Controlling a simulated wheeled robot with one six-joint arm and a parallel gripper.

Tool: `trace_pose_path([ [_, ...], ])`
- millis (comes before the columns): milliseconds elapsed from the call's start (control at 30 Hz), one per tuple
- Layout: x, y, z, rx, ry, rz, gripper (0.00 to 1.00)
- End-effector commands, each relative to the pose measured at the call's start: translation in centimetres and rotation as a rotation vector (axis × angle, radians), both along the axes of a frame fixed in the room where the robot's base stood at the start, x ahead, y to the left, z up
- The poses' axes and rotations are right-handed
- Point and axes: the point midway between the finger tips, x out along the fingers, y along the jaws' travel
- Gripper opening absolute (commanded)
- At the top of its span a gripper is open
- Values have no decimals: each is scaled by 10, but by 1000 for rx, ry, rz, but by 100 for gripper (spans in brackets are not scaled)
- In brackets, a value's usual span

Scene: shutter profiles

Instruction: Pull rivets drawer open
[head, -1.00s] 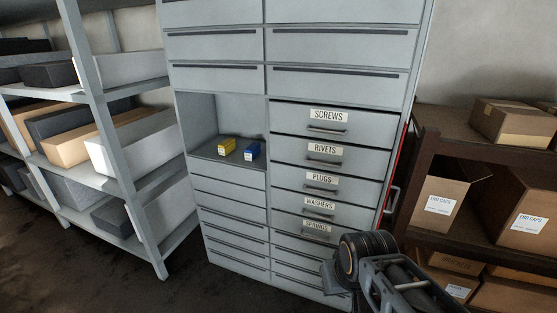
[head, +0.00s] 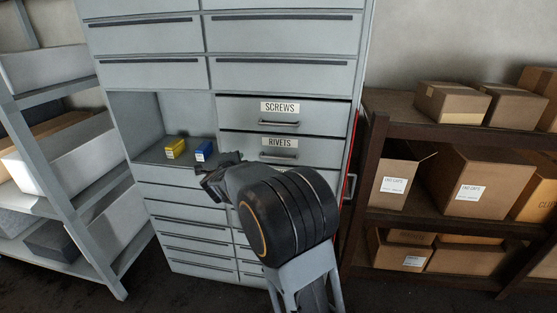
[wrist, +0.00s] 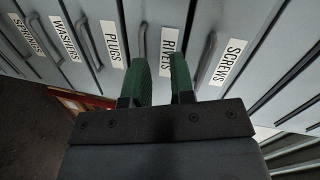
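The rivets drawer (head: 324,152) is a grey drawer front below the screws drawer, with a white RIVETS label and a bar handle (head: 279,157). It looks shut, flush with its neighbours. In the wrist view the RIVETS label (wrist: 170,40) and the handle (wrist: 142,40) lie just beyond my fingertips. My gripper (wrist: 160,70) has two green fingers, apart, with nothing seen between them. The handle is in line with the left finger, not clearly between the two. In the head view my gripper (head: 220,172) is low and left of the handle, and my arm hides the lower drawers.
The screws drawer (head: 325,115) is directly above. An open cubby left of the drawers holds a yellow box (head: 175,148) and a blue box (head: 204,151). A grey shelf (head: 95,105) stands left, a brown shelf (head: 410,116) with cartons right.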

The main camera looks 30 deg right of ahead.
Motion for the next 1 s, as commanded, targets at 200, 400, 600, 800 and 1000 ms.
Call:
trace_pose_path([
  [200, -9, -45, -32, 62, -99, -360, 23],
  [400, -14, -65, -43, 71, -125, -480, 23],
  [600, -3, -96, -49, 71, -127, -490, 23],
  [800, 13, -131, -55, 71, -127, -487, 23],
  [1000, 25, -159, -62, 71, -125, -485, 23],
])
